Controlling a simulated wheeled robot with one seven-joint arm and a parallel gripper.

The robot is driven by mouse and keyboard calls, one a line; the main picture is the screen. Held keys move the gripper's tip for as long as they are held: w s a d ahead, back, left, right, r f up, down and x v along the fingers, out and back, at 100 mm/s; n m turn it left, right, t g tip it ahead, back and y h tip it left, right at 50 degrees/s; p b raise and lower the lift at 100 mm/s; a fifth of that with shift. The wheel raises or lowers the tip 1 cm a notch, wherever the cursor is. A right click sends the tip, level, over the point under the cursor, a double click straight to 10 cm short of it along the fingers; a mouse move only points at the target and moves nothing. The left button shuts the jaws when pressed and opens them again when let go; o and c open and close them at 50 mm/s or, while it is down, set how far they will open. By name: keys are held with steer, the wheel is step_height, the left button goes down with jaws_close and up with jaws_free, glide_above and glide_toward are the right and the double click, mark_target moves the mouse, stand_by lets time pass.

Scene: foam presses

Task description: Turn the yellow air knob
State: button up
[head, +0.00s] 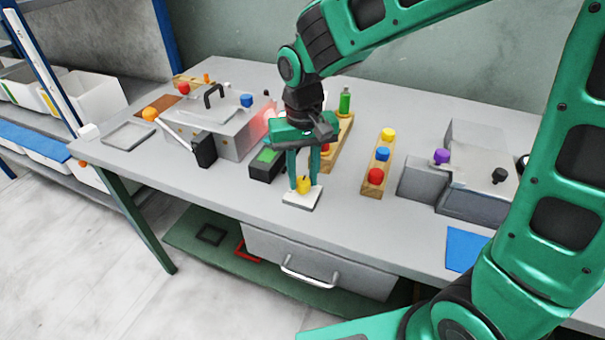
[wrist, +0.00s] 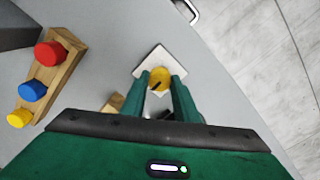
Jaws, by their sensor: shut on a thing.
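The yellow air knob (head: 303,185) sits on a small white square base near the front edge of the grey table. It has a dark pointer mark on it, clearest in the wrist view (wrist: 160,77). My gripper (head: 303,187) points down over it, with one green finger on each side. The fingers are shut on the yellow knob, which also shows between the fingertips in the wrist view. Part of the knob's sides is hidden by the fingers.
A wooden block with red, blue and yellow knobs (head: 376,177) stands to the right. A black box with a green top (head: 267,160) is close on the left. A grey press (head: 215,125) stands further left, and grey machines (head: 455,180) stand right. A drawer (head: 320,262) hangs below the table.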

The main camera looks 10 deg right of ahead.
mark_target(303, 180)
steer(key=shift+w+r+m, duration=0.1)
steer(key=shift+w+m, duration=0.1)
steer(key=shift+m, duration=0.2)
steer(key=o, duration=1.1)
steer(key=shift+c, duration=0.2)
steer(key=shift+s, duration=0.1)
step_height(303, 180, up, 11)
steer(key=shift+f, duration=0.2)
